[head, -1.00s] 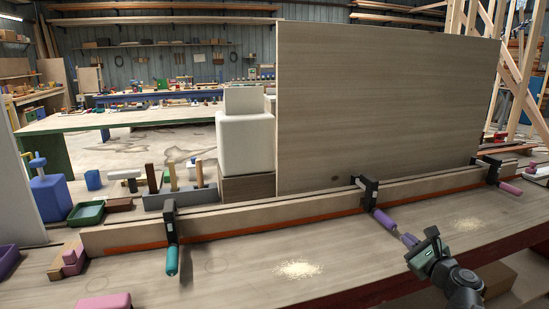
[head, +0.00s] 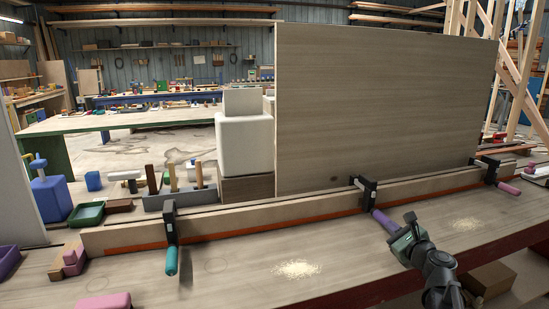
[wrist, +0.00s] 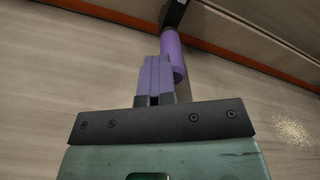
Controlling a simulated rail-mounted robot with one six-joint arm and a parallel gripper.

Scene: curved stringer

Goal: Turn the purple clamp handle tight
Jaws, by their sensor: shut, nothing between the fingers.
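The purple clamp handle (head: 382,219) hangs from the black clamp (head: 367,190) in the middle of the curved stringer and slopes down toward me. My gripper (head: 396,230) is at the handle's lower right end in the head view. In the wrist view, the handle (wrist: 172,52) runs up to the dark clamp body (wrist: 175,12). My gripper's two purple fingers (wrist: 153,62) are shut together, side by side, just left of the handle's near end and partly overlapping it. I cannot tell whether they touch it. Nothing shows between the fingers.
The long stringer (head: 290,209) with an orange-red lower strip lies along the bench. A teal-handled clamp (head: 171,258) is at left, a pink-handled clamp (head: 508,188) at right. A large upright panel (head: 385,100) stands behind.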

